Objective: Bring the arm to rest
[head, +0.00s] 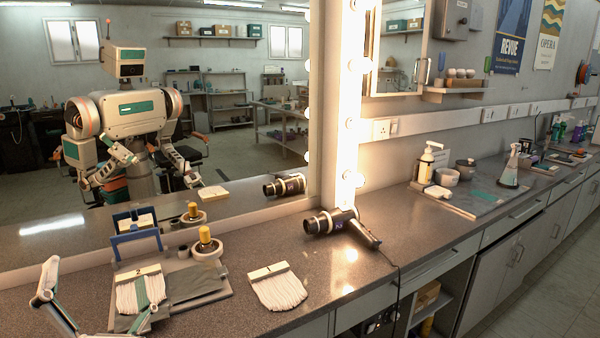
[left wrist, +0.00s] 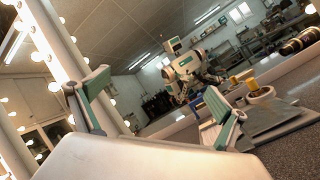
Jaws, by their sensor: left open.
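My left gripper (head: 97,287) is in the lower left of the head view, over the near left end of the counter. Its fingers are spread wide and nothing is between them. The green-padded right finger overlaps a white fringed piece marked 2 (head: 127,297); I cannot tell whether they touch. In the left wrist view the open gripper (left wrist: 162,108) shows a finger on each side, with the mirror behind. My right gripper does not show directly; the mirror (head: 240,130) reflects my body and both arms.
A second fringed piece (head: 277,290) and a hair dryer (head: 336,222) lie to the right. Lit bulbs line the mirror's edge. Counter between dryer and pump bottle (head: 427,163) is mostly clear.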

